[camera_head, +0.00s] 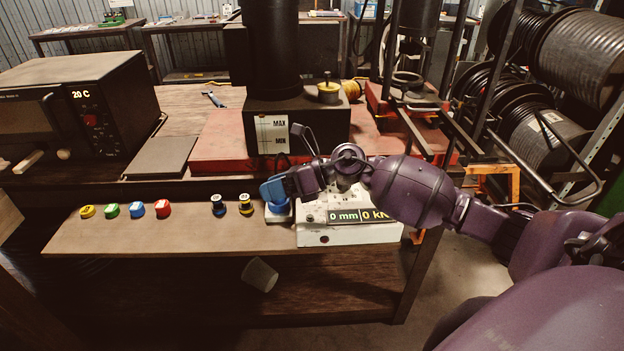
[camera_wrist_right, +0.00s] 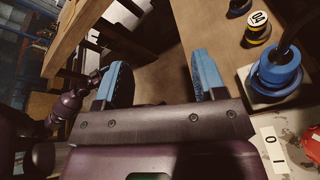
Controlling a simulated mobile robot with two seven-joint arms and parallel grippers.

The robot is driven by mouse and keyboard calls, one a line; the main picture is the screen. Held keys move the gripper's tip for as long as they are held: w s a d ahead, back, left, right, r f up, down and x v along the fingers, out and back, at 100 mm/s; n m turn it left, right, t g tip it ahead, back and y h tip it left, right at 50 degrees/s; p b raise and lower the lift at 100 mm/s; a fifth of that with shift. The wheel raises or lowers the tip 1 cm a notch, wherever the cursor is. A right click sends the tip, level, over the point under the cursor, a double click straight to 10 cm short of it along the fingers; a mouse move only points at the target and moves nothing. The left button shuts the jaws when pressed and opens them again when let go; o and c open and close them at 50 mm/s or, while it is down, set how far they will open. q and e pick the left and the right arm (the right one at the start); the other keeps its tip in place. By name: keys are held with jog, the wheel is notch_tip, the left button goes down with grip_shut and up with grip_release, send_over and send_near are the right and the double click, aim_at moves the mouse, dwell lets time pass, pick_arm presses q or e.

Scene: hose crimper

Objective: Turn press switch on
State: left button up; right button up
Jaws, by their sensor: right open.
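The white press control box (camera_head: 345,234) stands on the front shelf, its display reading 0 mm and 0 kN. In the right wrist view, a label (camera_wrist_right: 271,148) with 0 and 1 and a red switch-like part (camera_wrist_right: 312,147) show at the lower right edge; the switch position cannot be told. My right gripper (camera_head: 273,190) hovers at the left end of the box, partly hiding it. In its wrist view, the blue fingers (camera_wrist_right: 160,80) are apart with nothing between them. A purple arm of mine (camera_wrist_right: 68,104) shows at the left; its gripper is too small to read.
A blue plug (camera_wrist_right: 277,72) with a dark cable stands close beside my right finger. Yellow, green, blue and red caps (camera_head: 135,209) and two dark knobs (camera_head: 245,205) line the shelf (camera_head: 190,235).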

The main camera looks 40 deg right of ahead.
jog(key=w+d+r+n+g+h, duration=0.1)
jog(key=d+r+n+g+h, duration=0.2)
jog(key=d, duration=0.5)
jog(key=w+d+n+g+h, duration=0.2)
jog(key=d+h, duration=0.4)
jog(key=d, duration=0.2)
jog(key=x, duration=1)
jog(key=shift+f+p, duration=0.15)
jog(key=shift+p, duration=0.25)
jog(key=shift+c, duration=0.5)
jog(key=c, duration=0.8)
